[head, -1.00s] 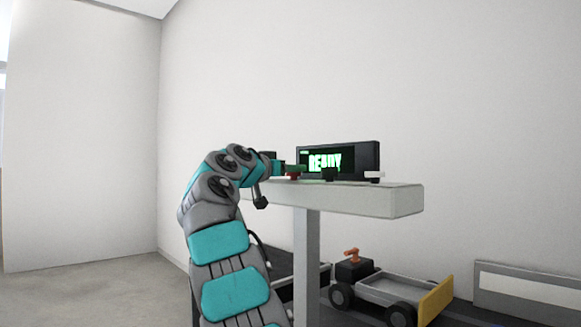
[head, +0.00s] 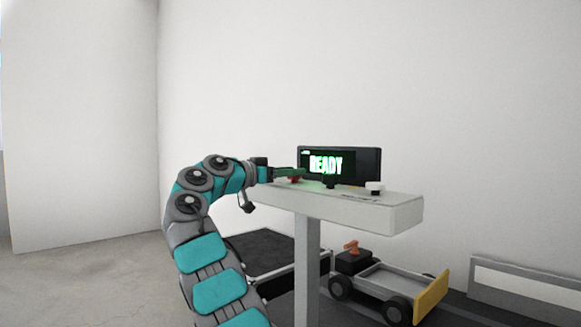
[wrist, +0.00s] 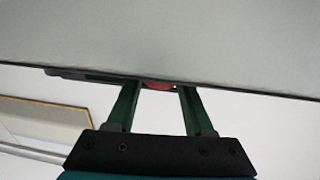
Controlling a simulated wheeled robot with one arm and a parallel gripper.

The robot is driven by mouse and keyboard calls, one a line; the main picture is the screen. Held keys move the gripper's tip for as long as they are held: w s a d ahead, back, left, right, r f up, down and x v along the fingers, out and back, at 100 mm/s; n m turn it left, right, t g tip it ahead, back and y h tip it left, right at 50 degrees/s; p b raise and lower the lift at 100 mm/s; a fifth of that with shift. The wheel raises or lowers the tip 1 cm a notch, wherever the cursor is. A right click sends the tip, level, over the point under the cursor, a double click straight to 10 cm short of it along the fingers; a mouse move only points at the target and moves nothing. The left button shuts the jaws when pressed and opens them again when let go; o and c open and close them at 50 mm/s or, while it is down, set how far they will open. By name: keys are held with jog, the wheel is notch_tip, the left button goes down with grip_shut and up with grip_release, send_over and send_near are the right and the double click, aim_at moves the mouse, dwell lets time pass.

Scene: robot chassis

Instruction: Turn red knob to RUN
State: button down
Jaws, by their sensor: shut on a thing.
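The red knob (head: 295,180) sits at the left part of the pale console top (head: 390,212). In the wrist view the red knob (wrist: 158,86) shows as a small red patch between my fingertips, mostly hidden. My gripper (head: 292,173) reaches in from the left with its green fingers at the knob; in the wrist view the gripper (wrist: 158,92) has one finger on each side of it and is shut on it. A dark display (head: 341,165) behind reads READY in green. The knob's pointer and any RUN mark are hidden or too small to read.
A black knob (head: 330,183) stands right of the red one, and a white knob (head: 375,187) farther right. A low cart (head: 385,290) with a yellow end plate stands on the floor below the console. A bare wall is behind.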

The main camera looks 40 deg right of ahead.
jog(key=shift+f, duration=0.15)
jog(key=shift+c, duration=1.5)
grip_release()
jog(key=shift+a, duration=0.15)
jog(key=a, duration=0.7)
jog(key=shift+a+b, duration=0.3)
jog(key=shift+a, duration=0.05)
